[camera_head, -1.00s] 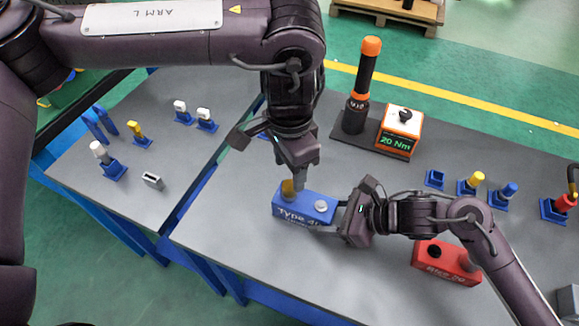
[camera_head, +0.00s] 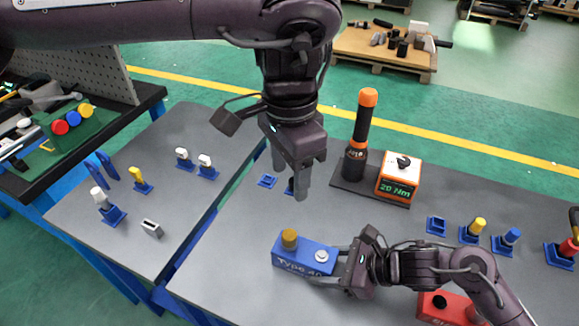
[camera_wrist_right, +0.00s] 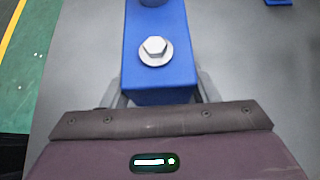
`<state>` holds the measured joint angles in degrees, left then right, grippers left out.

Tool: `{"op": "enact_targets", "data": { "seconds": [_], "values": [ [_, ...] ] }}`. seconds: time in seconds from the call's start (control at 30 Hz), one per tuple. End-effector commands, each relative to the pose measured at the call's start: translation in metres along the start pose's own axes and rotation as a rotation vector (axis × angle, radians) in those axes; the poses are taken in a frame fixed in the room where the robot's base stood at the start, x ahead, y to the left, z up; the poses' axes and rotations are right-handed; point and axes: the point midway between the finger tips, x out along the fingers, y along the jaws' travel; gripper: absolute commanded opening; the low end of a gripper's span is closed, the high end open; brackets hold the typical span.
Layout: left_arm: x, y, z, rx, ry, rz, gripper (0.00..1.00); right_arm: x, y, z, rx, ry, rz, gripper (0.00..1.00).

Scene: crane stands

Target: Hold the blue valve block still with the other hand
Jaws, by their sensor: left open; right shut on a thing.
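The blue valve block (camera_head: 303,262) lies on the grey table, its "Type" lettering facing the front. A brass-coloured cylindrical piece (camera_head: 289,239) stands on its left end and a silver hex bolt (camera_head: 321,256) sits on its right end. My right gripper (camera_head: 330,265) is shut on the block's right end. In the right wrist view its fingers lie along both sides of the block (camera_wrist_right: 160,78), by the bolt (camera_wrist_right: 154,48). My left gripper (camera_head: 291,180) is open and empty, above the table behind the block and apart from it. It partly hides a small blue holder.
A torque tester (camera_head: 399,178) and an orange-topped driver (camera_head: 362,130) stand at the back. Blue holders with coloured pieces (camera_head: 473,230) line the right side. The table left of the block is clear.

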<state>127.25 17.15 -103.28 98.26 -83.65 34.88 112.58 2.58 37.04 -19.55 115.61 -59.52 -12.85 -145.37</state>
Motion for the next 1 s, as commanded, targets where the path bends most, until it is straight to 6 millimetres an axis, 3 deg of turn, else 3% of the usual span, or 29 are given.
{"op": "enact_targets", "data": {
  "seconds": [0.27,0.3,0.47,0.77,1.0],
  "values": [
    [-0.002,0.000,0.000,-0.001,0.000,0.000,0.53,0.000,0.000,0.001,-0.001,-0.002,0.000,0.24],
    [-0.002,0.000,0.000,0.000,0.000,0.000,0.53,0.000,0.000,0.001,-0.001,-0.002,0.000,0.58],
    [-0.002,0.000,0.000,0.000,0.000,0.000,0.53,0.000,0.000,0.001,-0.001,-0.001,0.000,0.79],
    [-0.002,0.000,0.000,0.000,0.000,0.000,0.53,-0.002,0.000,0.000,-0.001,0.000,0.000,0.80],
    [-0.002,0.000,0.000,0.000,0.000,0.000,0.53,-0.033,0.000,-0.001,-0.005,0.005,-0.002,0.80]
  ]
}}
